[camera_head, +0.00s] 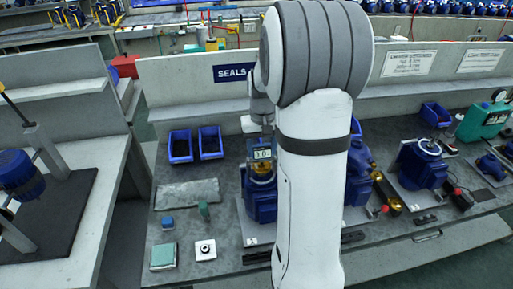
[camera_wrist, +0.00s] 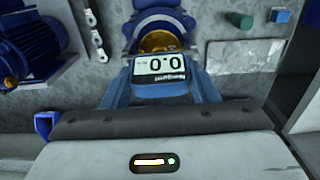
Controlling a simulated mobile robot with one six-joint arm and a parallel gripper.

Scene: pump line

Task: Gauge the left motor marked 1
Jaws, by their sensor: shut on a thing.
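My gripper (camera_wrist: 162,90) is shut on a gauge (camera_wrist: 161,66), whose display reads 0.0, upside down in the wrist view. The same gauge (camera_head: 262,154) shows in the head view just left of my arm. The left blue motor (camera_head: 261,205) stands on a light plate directly below it, with brass at its top. In the wrist view the motor (camera_wrist: 155,22) lies just beyond the gauge. I cannot tell whether the gauge touches the motor. No number 1 is readable. My arm hides part of the bench and the gripper's fingers in the head view.
Two blue bins (camera_head: 195,145) stand behind, left of the gauge. More blue motors (camera_head: 421,165) stand on the right. A green box (camera_head: 163,256) and a white button block (camera_head: 205,250) lie at front left. A SEALS sign (camera_head: 232,73) is on the back wall.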

